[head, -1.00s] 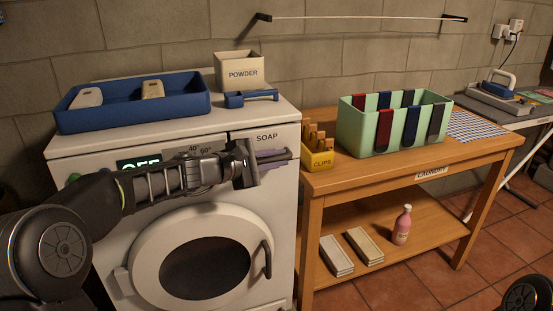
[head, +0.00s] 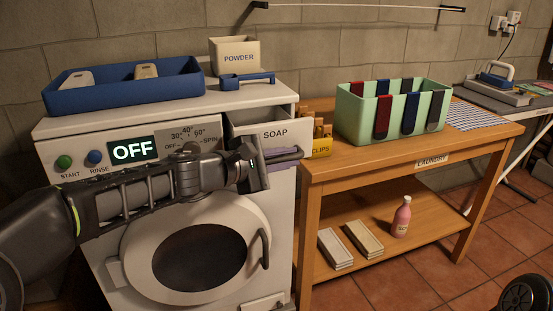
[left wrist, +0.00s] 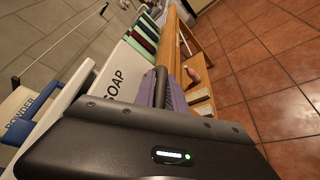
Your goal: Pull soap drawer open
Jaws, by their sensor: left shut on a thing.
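The soap drawer (head: 275,134) is at the upper right of the white washing machine (head: 85,135). It stands out from the machine's front, and part of its open top shows. Its front reads SOAP and carries a purple-grey handle (head: 284,155). My left gripper (head: 262,164) is shut on this handle, just below the label. My right gripper is not in view.
On the machine stand a blue tray (head: 125,101), a POWDER box (head: 235,63) and a blue scoop (head: 247,80). The wooden table (head: 400,164) with a yellow clips box (head: 321,148) and a green bin (head: 425,98) stands close at right. The machine's round door (head: 150,228) is below.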

